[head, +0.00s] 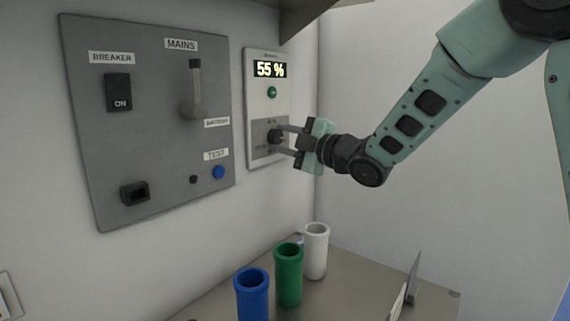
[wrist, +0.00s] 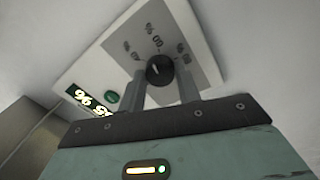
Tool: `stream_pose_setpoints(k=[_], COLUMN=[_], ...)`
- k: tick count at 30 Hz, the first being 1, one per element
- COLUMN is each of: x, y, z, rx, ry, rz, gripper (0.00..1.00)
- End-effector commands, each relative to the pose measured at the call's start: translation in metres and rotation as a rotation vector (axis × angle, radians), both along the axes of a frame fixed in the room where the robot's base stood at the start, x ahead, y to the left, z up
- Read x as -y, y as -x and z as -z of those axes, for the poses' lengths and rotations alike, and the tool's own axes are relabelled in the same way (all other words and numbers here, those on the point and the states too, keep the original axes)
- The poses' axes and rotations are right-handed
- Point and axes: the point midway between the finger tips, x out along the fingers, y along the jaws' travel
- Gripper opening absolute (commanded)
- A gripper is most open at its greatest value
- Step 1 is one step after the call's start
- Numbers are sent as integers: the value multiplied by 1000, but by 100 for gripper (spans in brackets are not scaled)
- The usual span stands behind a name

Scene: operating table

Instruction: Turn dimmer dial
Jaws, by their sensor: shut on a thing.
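The dimmer dial (head: 273,136) is a dark round knob low on a pale wall panel (head: 283,100). The panel's display (head: 270,69) reads 55 %, with a green button (head: 272,92) below it. My gripper (head: 278,140) reaches in from the right, with its fingers shut on the dial, one above and one below in the head view. In the wrist view the dial (wrist: 160,70) sits between the two fingertips (wrist: 160,84). It bears a light pointer mark, and printed scale labels lie around it. The fingers partly hide the dial's sides.
A grey panel (head: 150,160) to the left carries a breaker switch (head: 118,92), a mains lever (head: 194,90) and a blue test button (head: 218,172). Below, blue (head: 252,295), green (head: 288,275) and white (head: 315,252) cups stand on a table (head: 350,285). A shelf overhangs above.

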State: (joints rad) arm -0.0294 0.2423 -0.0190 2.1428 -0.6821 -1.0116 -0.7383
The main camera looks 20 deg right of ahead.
Motion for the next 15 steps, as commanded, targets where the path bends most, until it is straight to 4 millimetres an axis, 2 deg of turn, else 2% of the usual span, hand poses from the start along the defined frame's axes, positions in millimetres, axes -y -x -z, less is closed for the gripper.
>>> stream_pose_setpoints(k=[1, 15], x=[0, 0], y=[0, 0], z=[8, 6], rx=[29, 260], ry=[36, 386], rz=[-1, -1], gripper=[10, 10])
